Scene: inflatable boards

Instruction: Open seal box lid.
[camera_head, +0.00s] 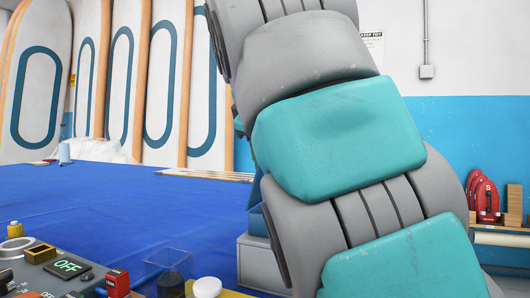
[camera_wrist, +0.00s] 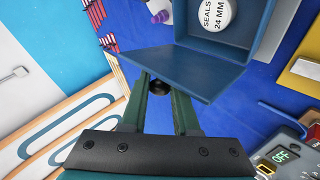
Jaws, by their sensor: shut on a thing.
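In the wrist view, the blue seal box (camera_wrist: 263,35) is at the top, with a white round piece marked "SEALS 24 MM" (camera_wrist: 215,14) showing in it. Its flat blue lid (camera_wrist: 195,68) stands out at an angle from the box, so the lid looks open. My gripper (camera_wrist: 163,82) has its dark green fingers on the lid's near side, shut on a small dark knob (camera_wrist: 157,86). The fingertips are partly hidden by the lid. In the head view my arm covers the gripper and most of the box area.
Tall inflatable boards (camera_head: 160,80) stand behind. A grey cabinet (camera_head: 262,265) is beside my arm.

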